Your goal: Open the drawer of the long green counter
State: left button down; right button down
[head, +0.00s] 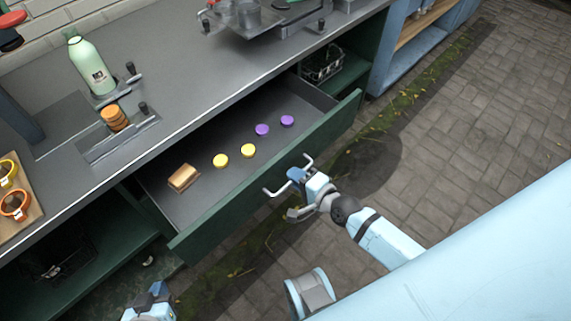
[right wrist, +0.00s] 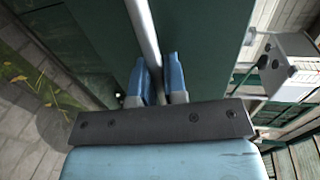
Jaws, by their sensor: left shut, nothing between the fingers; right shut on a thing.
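The drawer (head: 210,232) of the long green counter (head: 180,80) stands pulled out, with its grey inside showing. It holds a tan block, two yellow discs and two purple discs. A metal bar handle (head: 271,192) is on its green front. My right gripper (head: 297,176) is shut on this handle. In the right wrist view the blue fingers (right wrist: 158,82) sit on either side of the handle bar (right wrist: 143,32). My left gripper (head: 158,293) is shut and empty at the bottom left, low in front of the counter, apart from the drawer.
On the counter top stand a green bottle (head: 92,66), a stack of orange discs (head: 114,118) and a board with orange rings (head: 15,205). A wire basket (head: 322,64) sits on a shelf right of the drawer. Paved floor (head: 480,130) is free at right.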

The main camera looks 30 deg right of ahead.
jog(key=shift+s+d, duration=0.15)
jog(key=shift+s, duration=0.3)
jog(key=c, duration=1.2)
grip_release()
jog(key=v, duration=1.3)
jog(key=shift+s, duration=0.4)
jog(key=shift+d, duration=0.1)
